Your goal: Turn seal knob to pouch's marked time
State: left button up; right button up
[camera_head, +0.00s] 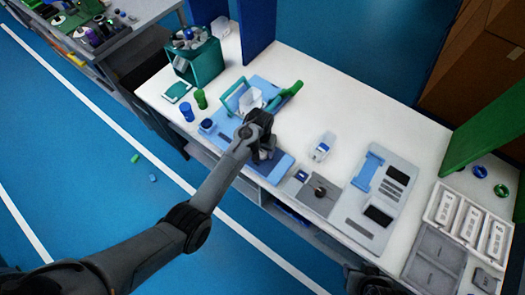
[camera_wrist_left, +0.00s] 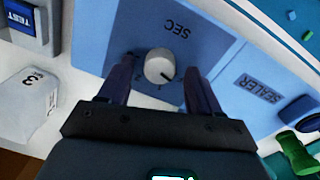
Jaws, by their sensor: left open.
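The blue sealer (camera_head: 221,128) stands on the white bench, and its panel shows in the left wrist view (camera_wrist_left: 225,55) with the words SEC and SEALER upside down. The round white seal knob (camera_wrist_left: 160,66) is on that panel; my gripper hides it in the head view. My left gripper (camera_head: 262,152) is over the sealer's front. In the wrist view its open fingers (camera_wrist_left: 160,72) stand either side of the knob, with gaps visible. A white pouch (camera_head: 321,148) lies right of the sealer; it reads 3 in the wrist view (camera_wrist_left: 28,102). A dark part at the head view's bottom edge may be my right gripper (camera_head: 372,285).
A blue TEST button (camera_wrist_left: 25,20) is near the pouch. A grey panel (camera_head: 378,200) and a tray of white packs (camera_head: 447,210) lie to the right. Green (camera_head: 201,99) and blue (camera_head: 187,111) cylinders and a teal box (camera_head: 199,62) stand left of the sealer.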

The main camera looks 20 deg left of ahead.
pick_arm(q)
jog(key=shift+f, duration=0.45)
jog(key=c, duration=1)
jog(key=shift+c, duration=0.2)
